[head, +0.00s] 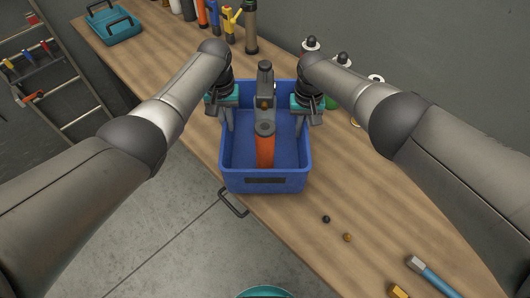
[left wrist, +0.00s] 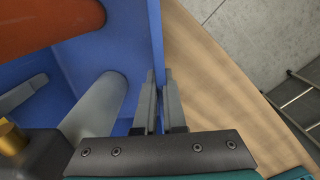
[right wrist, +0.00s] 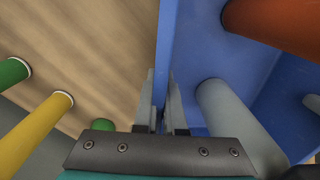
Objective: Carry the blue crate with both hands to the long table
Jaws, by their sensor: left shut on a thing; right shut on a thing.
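The blue crate (head: 265,184) is upright between my two arms, over the long wooden table (head: 175,80) near its front edge. I cannot tell whether its bottom touches the tabletop. A grey nozzle-like tool with an orange handle (head: 265,150) lies in it, with grey pieces beside it in the wrist views. My left gripper (head: 229,127) is shut on the crate's left wall; the left wrist view shows its fingers (left wrist: 160,105) on both sides of the wall. My right gripper (head: 301,124) is shut on the right wall, also seen between its fingers (right wrist: 163,105).
Several nozzles (head: 251,28) stand along the back of the table. A teal tray (head: 115,28) is at the far left end. Two small balls (head: 326,219) (head: 347,237) and a blue-handled tool (head: 435,277) lie at the near right. A ladder-like rack (head: 75,75) stands at left.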

